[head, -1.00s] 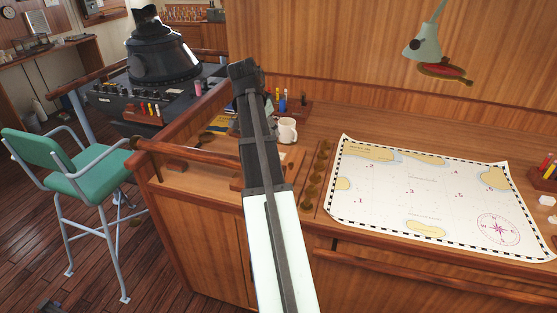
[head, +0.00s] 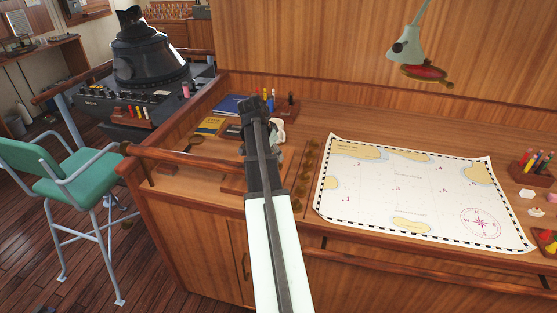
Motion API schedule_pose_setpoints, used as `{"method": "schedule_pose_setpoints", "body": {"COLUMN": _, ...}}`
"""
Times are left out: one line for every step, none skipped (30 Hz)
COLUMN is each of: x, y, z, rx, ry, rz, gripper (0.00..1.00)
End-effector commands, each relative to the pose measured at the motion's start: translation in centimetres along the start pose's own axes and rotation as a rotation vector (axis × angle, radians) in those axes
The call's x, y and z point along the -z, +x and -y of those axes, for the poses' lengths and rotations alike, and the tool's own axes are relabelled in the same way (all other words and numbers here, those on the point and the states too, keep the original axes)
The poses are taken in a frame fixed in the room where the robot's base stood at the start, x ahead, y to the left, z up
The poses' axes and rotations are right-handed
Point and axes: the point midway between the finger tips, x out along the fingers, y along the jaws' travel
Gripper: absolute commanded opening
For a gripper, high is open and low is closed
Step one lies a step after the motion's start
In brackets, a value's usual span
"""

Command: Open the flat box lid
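My arm reaches out from the bottom middle over the left part of the wooden chart desk (head: 372,116). My gripper (head: 258,106) is at its far end, near a white mug (head: 278,131) that it partly hides. I cannot tell whether its fingers are apart. A flat wooden piece (head: 236,183) lies on the desk left of my arm and is partly hidden by it. I cannot make out for sure whether it is the flat box or its lid. No raised lid shows.
A chart (head: 400,190) covers the desk's middle. A strip of round brown pieces (head: 307,172) lies left of it. Books (head: 209,126) and a pen holder (head: 288,106) are at the back left. A wooden rail (head: 185,155) edges the left front. A green chair (head: 75,168) stands left.

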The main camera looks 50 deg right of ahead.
Motion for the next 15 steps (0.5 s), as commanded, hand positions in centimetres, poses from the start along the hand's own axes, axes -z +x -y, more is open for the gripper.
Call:
{"method": "schedule_pose_setpoints", "body": {"x": 0.0, "y": 0.7, "z": -0.1, "rx": -0.003, "ry": 0.000, "rz": 0.002, "gripper": 0.47}}
{"method": "schedule_pose_setpoints", "body": {"x": 0.1, "y": 1.1, "z": -0.1, "rx": -0.003, "ry": 0.000, "rz": 0.002, "gripper": 0.47}}
{"method": "schedule_pose_setpoints", "body": {"x": 0.1, "y": 1.8, "z": 0.0, "rx": -0.002, "ry": 0.000, "rz": 0.001, "gripper": 0.47}}
{"method": "schedule_pose_setpoints", "body": {"x": 0.1, "y": 2.2, "z": -0.1, "rx": -0.003, "ry": 0.000, "rz": 0.002, "gripper": 0.47}}
{"method": "schedule_pose_setpoints", "body": {"x": 0.1, "y": 2.6, "z": -0.1, "rx": -0.003, "ry": 0.000, "rz": 0.002, "gripper": 0.47}}
{"method": "schedule_pose_setpoints", "body": {"x": 0.1, "y": 3.1, "z": -0.1, "rx": -0.002, "ry": 0.000, "rz": 0.001, "gripper": 0.47}}
{"method": "schedule_pose_setpoints", "body": {"x": 0.1, "y": 3.5, "z": 0.0, "rx": -0.002, "ry": 0.000, "rz": 0.001, "gripper": 0.47}}
{"method": "schedule_pose_setpoints", "body": {"x": 0.1, "y": 3.9, "z": 0.0, "rx": -0.002, "ry": 0.000, "rz": 0.001, "gripper": 0.47}}
{"method": "schedule_pose_setpoints", "body": {"x": 0.1, "y": 4.2, "z": 0.0, "rx": -0.002, "ry": 0.000, "rz": 0.001, "gripper": 0.47}}
{"method": "schedule_pose_setpoints", "body": {"x": 0.1, "y": 4.5, "z": 0.0, "rx": -0.001, "ry": 0.000, "rz": 0.001, "gripper": 0.47}}
{"method": "schedule_pose_setpoints", "body": {"x": 0.1, "y": 4.8, "z": 0.0, "rx": -0.001, "ry": 0.000, "rz": 0.000, "gripper": 0.47}}
{"method": "schedule_pose_setpoints", "body": {"x": 0.0, "y": 5.1, "z": 0.0, "rx": -0.001, "ry": 0.000, "rz": 0.000, "gripper": 0.47}}
{"method": "schedule_pose_setpoints", "body": {"x": 0.0, "y": 5.2, "z": 0.0, "rx": -0.001, "ry": -0.001, "rz": 0.001, "gripper": 0.47}}
{"method": "schedule_pose_setpoints", "body": {"x": 0.0, "y": 5.4, "z": 0.0, "rx": -0.001, "ry": -0.001, "rz": 0.001, "gripper": 0.47}}
{"method": "schedule_pose_setpoints", "body": {"x": 0.0, "y": 5.5, "z": 0.0, "rx": -0.001, "ry": 0.000, "rz": 0.000, "gripper": 0.47}}
